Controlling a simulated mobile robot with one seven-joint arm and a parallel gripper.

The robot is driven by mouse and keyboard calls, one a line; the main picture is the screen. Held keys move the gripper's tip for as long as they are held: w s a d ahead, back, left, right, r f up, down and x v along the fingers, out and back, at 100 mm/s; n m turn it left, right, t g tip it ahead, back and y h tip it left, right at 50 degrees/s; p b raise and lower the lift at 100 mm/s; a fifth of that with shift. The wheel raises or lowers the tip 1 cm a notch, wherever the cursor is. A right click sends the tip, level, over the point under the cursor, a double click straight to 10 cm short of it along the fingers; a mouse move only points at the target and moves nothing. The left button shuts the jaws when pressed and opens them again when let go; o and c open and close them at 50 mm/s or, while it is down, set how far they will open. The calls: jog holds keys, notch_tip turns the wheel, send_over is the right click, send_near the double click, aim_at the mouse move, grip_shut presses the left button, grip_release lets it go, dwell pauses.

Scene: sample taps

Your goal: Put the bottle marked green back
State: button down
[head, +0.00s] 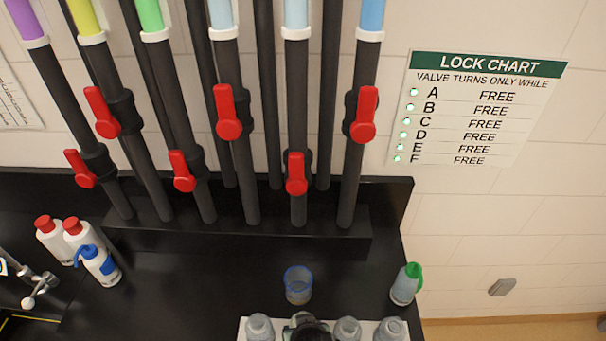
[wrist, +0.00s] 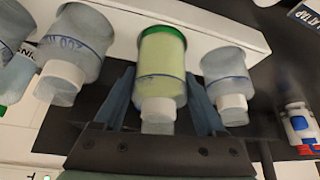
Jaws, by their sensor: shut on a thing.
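The bottle marked green (wrist: 162,70) has a green band around its base, pale yellow-green contents and a white cap. In the wrist view it appears cap-down in the picture. My gripper (wrist: 161,100) is shut on it, one finger on each side. It is in line with the clear bottles of the row, in the gap between two of them. Whether its base touches the white rack (wrist: 205,32) cannot be told. In the head view my gripper (head: 306,328) is at the bottom edge and hides the held bottle.
Clear capped bottles (wrist: 76,50) (wrist: 226,80) stand close on both sides. A blue-rimmed beaker (head: 298,285) stands behind the row. A green-capped bottle (head: 405,285) is at the right, several white bottles (head: 82,240) at the left. Red-handled taps (head: 229,112) line the back.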

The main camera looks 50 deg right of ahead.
jog(key=shift+f, duration=0.85)
jog(key=shift+f, duration=0.1)
grip_release()
jog(key=v, duration=1.2)
jog(key=w+r+n+t+h, duration=0.2)
jog(key=w+r+t, duration=0.4)
jog(key=w+r, duration=0.95)
jog(key=w+a+r+n+t, duration=0.1)
jog(key=w+a+r+t, duration=0.15)
jog(key=r, duration=0.65)
jog(key=w+a+r+n+t, duration=0.1)
jog(key=a+r+t, duration=0.25)
jog(key=r, duration=0.55)
jog(key=s+a+r+n+t+y, duration=0.1)
jog(key=s+a+r+t, duration=0.2)
jog(key=r, duration=0.7)
jog(key=s+a+r+n+t+y, duration=0.1)
jog(key=s+a+r+t+y, duration=0.1)
jog(key=a+r, duration=0.4)
jog(key=s+a+r+n+t+y, duration=0.1)
jog(key=s+a+r+t, duration=0.3)
jog(key=r, duration=0.9)
jog(key=shift+a+r+n+t+y+b, duration=0.35)
jog(key=shift+a+t+y, duration=0.2)
jog(key=shift+t, duration=0.25)
